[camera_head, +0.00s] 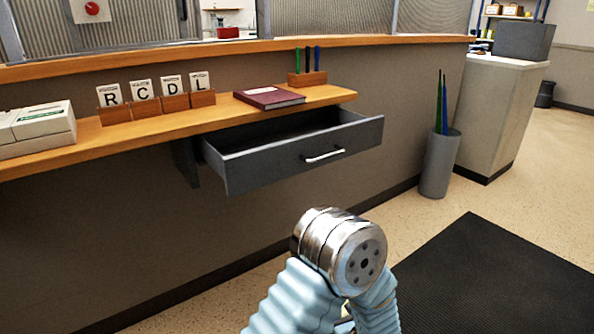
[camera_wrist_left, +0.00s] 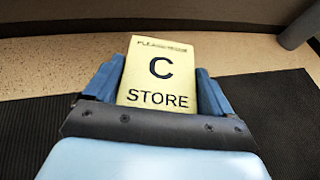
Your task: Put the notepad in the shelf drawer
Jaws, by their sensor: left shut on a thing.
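My left gripper (camera_wrist_left: 160,90) is shut on a yellow notepad (camera_wrist_left: 157,75) printed "C STORE"; it shows between the two blue fingers in the left wrist view, with a line of small print at its top edge. The notepad and the gripper do not show in the head view. The grey shelf drawer (camera_head: 290,165) hangs under the wooden shelf, pulled open, with its silver handle facing me. The part of its dark inside that I can see looks empty; its back is hidden under the shelf. My right gripper is not in view.
On the shelf (camera_head: 228,112) are a dark red book (camera_head: 269,97), several letter cards in wooden holders (camera_head: 175,102), a pen holder (camera_head: 307,78) and a pale box-like device (camera_head: 38,128). A grey bin (camera_head: 438,165) stands right of the drawer. A black mat (camera_head: 480,285) lies on the floor.

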